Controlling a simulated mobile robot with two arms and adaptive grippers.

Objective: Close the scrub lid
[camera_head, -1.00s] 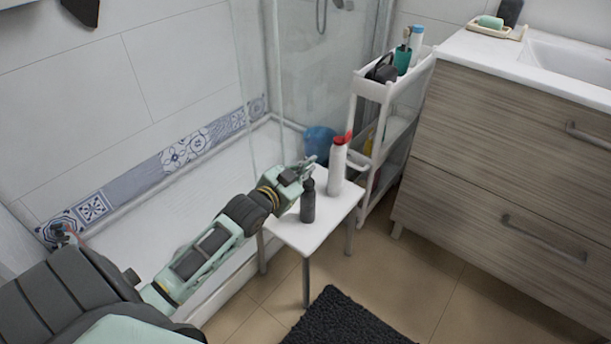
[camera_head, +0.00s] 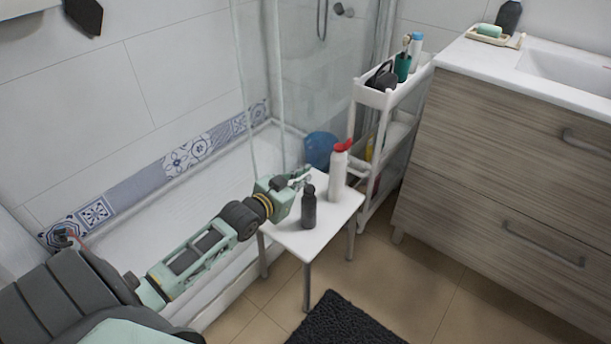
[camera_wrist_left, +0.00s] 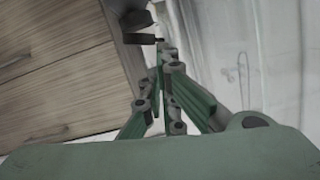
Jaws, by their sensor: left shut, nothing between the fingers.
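A white bottle with a red lid (camera_head: 338,172) stands upright on a small white stool (camera_head: 293,238). It looks like the scrub; the lid's exact angle is too small to tell. A dark grey bottle (camera_head: 309,208) stands upright in front of it, to the left. My left gripper (camera_head: 303,176) is over the back left part of the stool, left of the white bottle and behind the dark one. Its fingers are shut and empty. They also show in the left wrist view (camera_wrist_left: 160,48), beside a dark blurred thing I cannot identify. My right gripper is out of view.
A white cart (camera_head: 368,96) with toiletries stands behind the stool, and a wooden vanity (camera_head: 500,165) is to the right. A blue bucket (camera_head: 320,148) is behind. A shower tray (camera_head: 150,225) lies left. A dark mat (camera_head: 345,322) lies on the floor in front.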

